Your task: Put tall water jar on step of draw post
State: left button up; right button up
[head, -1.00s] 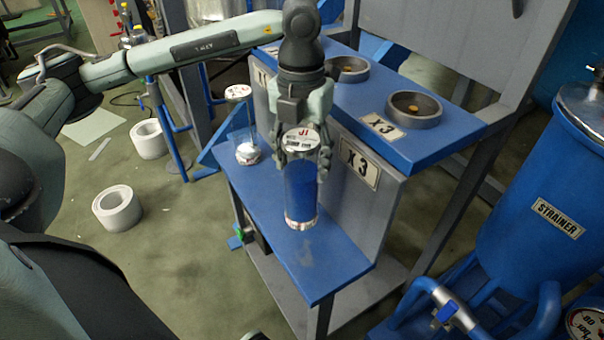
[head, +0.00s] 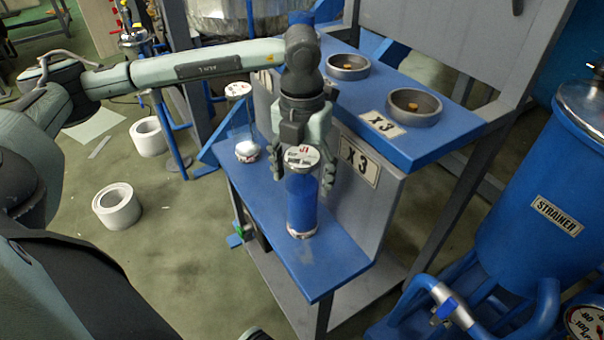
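The tall water jar (head: 302,205) is a clear cylinder of blue liquid with a white lid marked J1. It stands upright on the lower blue step (head: 325,265) of the draw post, in front of the X3 plate. My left gripper (head: 303,180) points down over the jar from above. Its fingers are spread on either side of the lid and upper jar, with gaps showing, so it looks open. My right gripper is not in view.
A shorter clear jar (head: 247,150) with a white-and-silver part stands further back on the same step. The upper blue shelf (head: 440,145) holds two grey round cups (head: 415,107). A blue strainer vessel (head: 520,215) stands at right. The step's near end is clear.

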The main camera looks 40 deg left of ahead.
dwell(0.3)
pick_arm(q)
notch_tip(320, 180, up, 11)
jog(key=shift+r, duration=0.6)
jog(key=shift+s, duration=0.1)
